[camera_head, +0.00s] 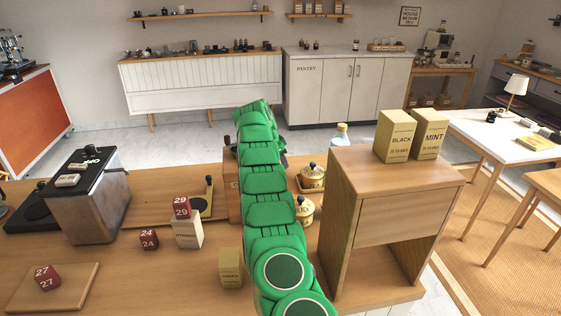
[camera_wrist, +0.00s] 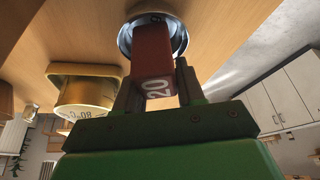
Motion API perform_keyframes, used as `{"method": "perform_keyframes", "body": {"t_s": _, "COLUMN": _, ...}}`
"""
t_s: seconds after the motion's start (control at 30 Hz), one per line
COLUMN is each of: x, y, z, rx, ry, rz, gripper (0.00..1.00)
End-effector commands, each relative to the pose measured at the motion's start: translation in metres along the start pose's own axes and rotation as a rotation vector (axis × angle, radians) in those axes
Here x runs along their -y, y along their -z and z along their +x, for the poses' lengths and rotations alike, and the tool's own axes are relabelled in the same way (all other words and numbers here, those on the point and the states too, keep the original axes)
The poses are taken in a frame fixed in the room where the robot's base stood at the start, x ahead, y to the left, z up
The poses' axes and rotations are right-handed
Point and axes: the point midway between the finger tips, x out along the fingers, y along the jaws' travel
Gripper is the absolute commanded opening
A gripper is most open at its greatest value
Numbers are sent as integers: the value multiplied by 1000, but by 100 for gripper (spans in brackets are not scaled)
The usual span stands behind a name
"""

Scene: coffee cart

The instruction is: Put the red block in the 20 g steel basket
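In the wrist view my gripper (camera_wrist: 158,92) is shut on a red block (camera_wrist: 153,50) with a white "20" on its near face. Beyond the block is a round steel basket (camera_wrist: 124,40), its rim showing around the block's far end. I cannot tell whether the block is above the rim or partly inside. In the head view my green arm hides the gripper, the held block and the basket. Other dark red numbered blocks show there: one on a white box (camera_head: 182,207), one on the counter (camera_head: 149,239) and one on a wooden board (camera_head: 47,278).
A wooden shelf unit (camera_head: 340,215) stands close right of my arm, with two boxes (camera_head: 394,136) on top. Lidded pots (camera_head: 304,211) stand between them. A yellow tin (camera_wrist: 88,92) is beside the gripper. A dark-topped steel machine (camera_head: 95,210) stands left.

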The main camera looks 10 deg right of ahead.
Motion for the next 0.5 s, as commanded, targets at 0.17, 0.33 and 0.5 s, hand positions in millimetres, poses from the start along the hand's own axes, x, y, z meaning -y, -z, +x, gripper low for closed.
{"method": "perform_keyframes", "body": {"t_s": 0.17, "x": -2, "y": -4, "z": 4, "rx": 9, "ry": -14, "rz": -6, "gripper": 63}}
{"method": "perform_keyframes", "body": {"t_s": 0.33, "x": -1, "y": -1, "z": -12, "rx": 8, "ry": -13, "rz": -6, "gripper": 63}}
{"method": "perform_keyframes", "body": {"t_s": 0.5, "x": 0, "y": 2, "z": -40, "rx": 4, "ry": -5, "rz": -3, "gripper": 63}}
